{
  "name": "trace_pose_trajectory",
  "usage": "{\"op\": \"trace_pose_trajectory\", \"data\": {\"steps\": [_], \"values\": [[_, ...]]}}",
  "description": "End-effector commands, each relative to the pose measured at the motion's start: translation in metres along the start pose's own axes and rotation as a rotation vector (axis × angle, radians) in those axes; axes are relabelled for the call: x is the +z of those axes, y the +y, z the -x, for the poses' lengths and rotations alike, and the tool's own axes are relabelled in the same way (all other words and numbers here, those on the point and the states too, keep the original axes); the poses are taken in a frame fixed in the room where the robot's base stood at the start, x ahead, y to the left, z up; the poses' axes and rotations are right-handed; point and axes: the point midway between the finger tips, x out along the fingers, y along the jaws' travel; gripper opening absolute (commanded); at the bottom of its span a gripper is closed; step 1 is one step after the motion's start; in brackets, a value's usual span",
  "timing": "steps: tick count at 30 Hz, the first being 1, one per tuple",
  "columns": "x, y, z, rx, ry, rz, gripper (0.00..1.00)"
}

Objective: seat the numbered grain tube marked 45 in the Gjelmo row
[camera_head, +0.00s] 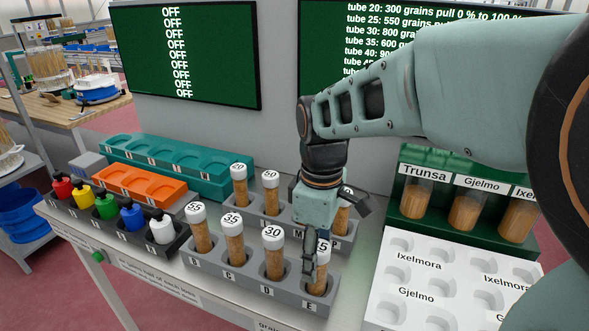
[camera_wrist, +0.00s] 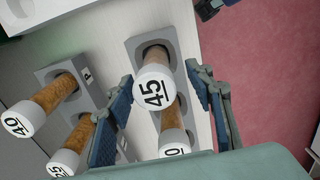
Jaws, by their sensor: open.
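The tube marked 45 (camera_wrist: 154,90) is grain-filled with a white cap and stands in a grey rack. In the head view it is the tube (camera_head: 319,281) in the front rack's right-end slot, at letter E, its cap partly hidden by my gripper. My gripper (camera_head: 310,262) is open and points down there. In the wrist view its fingers (camera_wrist: 158,80) lie on either side of the tube 45, with gaps visible. The white tray (camera_head: 458,262) at right has empty wells and labels Ixelmora and Gjelmo (camera_head: 416,294); my arm hides part of it.
Tubes 55 (camera_head: 202,235), 35 (camera_head: 234,240) and 30 (camera_head: 273,257) stand left of it; more stand behind. A green rack (camera_head: 412,236) holds grain jars marked Trunsa, Gjelmo and a partly hidden name. Coloured bottles (camera_head: 106,206) and an orange tray (camera_head: 140,187) are at left.

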Motion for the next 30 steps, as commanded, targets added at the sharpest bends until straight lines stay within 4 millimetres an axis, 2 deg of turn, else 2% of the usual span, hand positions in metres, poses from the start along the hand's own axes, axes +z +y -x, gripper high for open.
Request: {"op": "trace_pose_trajectory", "data": {"steps": [4,12,21,30], "values": [[0.001,0.001,-0.011,0.0,0.0,0.0,0.49],[0.002,0.005,-0.049,0.002,0.003,-0.001,0.49],[0.002,0.005,-0.053,0.005,0.004,-0.001,0.49],[0.002,0.005,-0.053,0.005,0.004,-0.001,0.17]]}}
